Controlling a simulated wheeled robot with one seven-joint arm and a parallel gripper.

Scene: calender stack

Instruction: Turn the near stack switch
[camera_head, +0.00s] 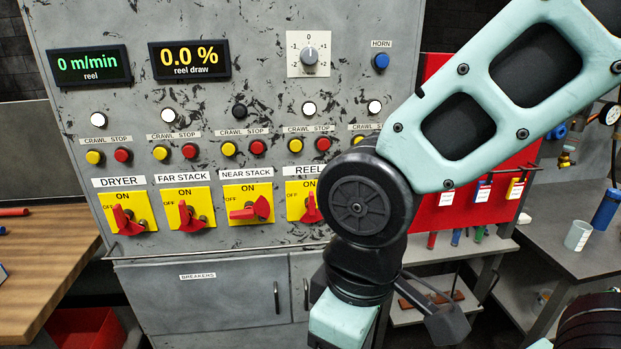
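The near stack switch (250,209) is a red rotary handle on a yellow plate under the NEAR STACK label (246,172). Its handle lies nearly level, with one end toward the OFF mark at left; ON is marked at the top. The lamp (240,112) above it is dark. The far stack switch (186,215) and dryer switch (125,220) stand roughly upright. The reel switch (311,209) also stands upright, its plate partly behind my arm. My arm crosses the right side and bends down past the bottom edge. I cannot make out my gripper.
The grey control panel (215,35) has white lamps, yellow and red buttons, and two displays. A thin rail (215,249) runs below the switches, above the cabinet doors. A wooden bench (50,255) is at left. A bench with a blue bottle (606,208) is at right.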

